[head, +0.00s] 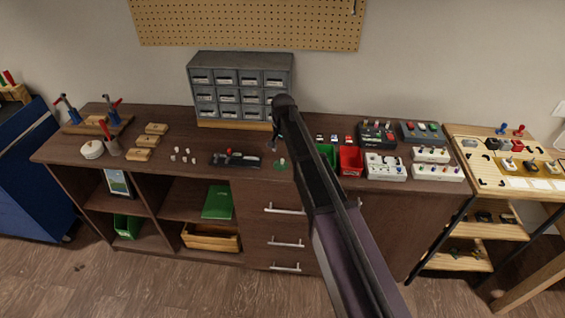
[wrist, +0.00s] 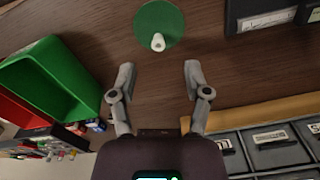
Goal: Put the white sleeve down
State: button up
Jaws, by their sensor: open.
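The white sleeve (wrist: 158,42) is on the round green mat (wrist: 158,15), near the mat's edge on my gripper's side in the wrist view. It appears to stand upright. In the head view the small white sleeve (head: 282,161) also shows on the green mat (head: 277,166), on the counter. My gripper (wrist: 158,73) is open and empty, its two fingers apart. The sleeve lies beyond the fingertips, roughly in line with the gap, and neither finger touches it. In the head view my gripper is mostly hidden by my arm.
A green bin (wrist: 50,85) stands left of my gripper in the wrist view, with a red bin (head: 350,160) beside it. The grey drawer cabinet (head: 240,75) stands at the back. A black tool tray (head: 236,160) lies left of the mat in the head view.

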aim_at(282, 160)
jog(key=shift+f, duration=0.15)
jog(key=shift+f+b, duration=2.5)
jog(key=shift+b, duration=0.1)
jog(key=c, duration=0.8)
jog(key=shift+r, duration=0.25)
jog(key=shift+c, duration=0.2)
notch_tip(282, 160, up, 4)
jog(key=p, duration=0.4)
jog(key=shift+f, duration=0.15)
jog(key=s+d+p, duration=0.1)
jog(key=s+d, duration=0.3)
jog(key=s, duration=1.1)
jog(key=shift+s+d+r, duration=0.2)
jog(key=shift+r, duration=0.25)
